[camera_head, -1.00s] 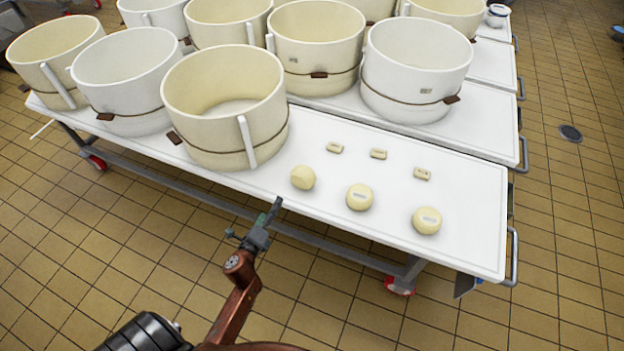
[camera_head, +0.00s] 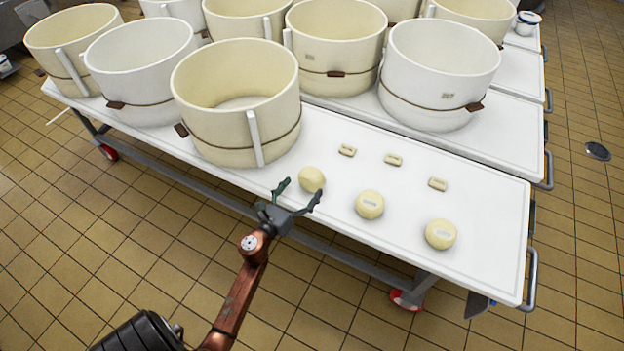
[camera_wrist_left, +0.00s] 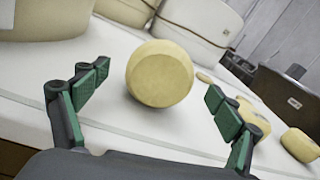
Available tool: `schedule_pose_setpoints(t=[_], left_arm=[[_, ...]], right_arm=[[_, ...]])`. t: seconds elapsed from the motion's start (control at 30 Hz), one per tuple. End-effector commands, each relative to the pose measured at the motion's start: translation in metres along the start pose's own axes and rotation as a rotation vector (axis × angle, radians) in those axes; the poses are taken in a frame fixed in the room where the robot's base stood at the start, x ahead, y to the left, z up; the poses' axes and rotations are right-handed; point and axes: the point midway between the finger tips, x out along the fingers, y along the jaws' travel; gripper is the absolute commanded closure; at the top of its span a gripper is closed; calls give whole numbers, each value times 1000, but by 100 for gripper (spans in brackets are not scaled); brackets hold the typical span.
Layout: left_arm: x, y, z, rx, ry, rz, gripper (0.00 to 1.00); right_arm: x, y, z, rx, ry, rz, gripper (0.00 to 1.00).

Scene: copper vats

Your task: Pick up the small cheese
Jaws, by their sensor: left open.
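Three round pale yellow cheeses stand in a row on the white table: a left one (camera_head: 311,179), a middle one (camera_head: 369,205) and a right one (camera_head: 440,234). My left gripper (camera_head: 298,190) is open and empty at the table's front edge, just in front of the left round cheese. In the left wrist view that cheese (camera_wrist_left: 159,73) shows ahead, between the spread fingers (camera_wrist_left: 155,90) and apart from them. My right gripper is out of view.
Large cream vats crowd the table's left and back; the nearest vat (camera_head: 236,100) stands just left of the left round cheese. The white table (camera_head: 480,268) has bare room around the cheeses. A metal handle (camera_head: 531,280) sticks out at its right end.

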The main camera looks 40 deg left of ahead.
Motion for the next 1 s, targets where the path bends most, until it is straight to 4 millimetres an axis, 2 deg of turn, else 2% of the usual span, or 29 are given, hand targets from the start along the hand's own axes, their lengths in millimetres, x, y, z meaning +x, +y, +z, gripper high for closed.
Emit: schedule_pose_setpoints(t=[0.3, 0.6, 1.0], left_arm=[[43, -2, 0, -3, 1, 1, 13], [47, -2, 1, -4, 0, 1, 13], [47, -2, 1, -4, 0, 1, 41]], right_arm=[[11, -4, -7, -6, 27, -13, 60], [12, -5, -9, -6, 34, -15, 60], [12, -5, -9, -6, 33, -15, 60]])
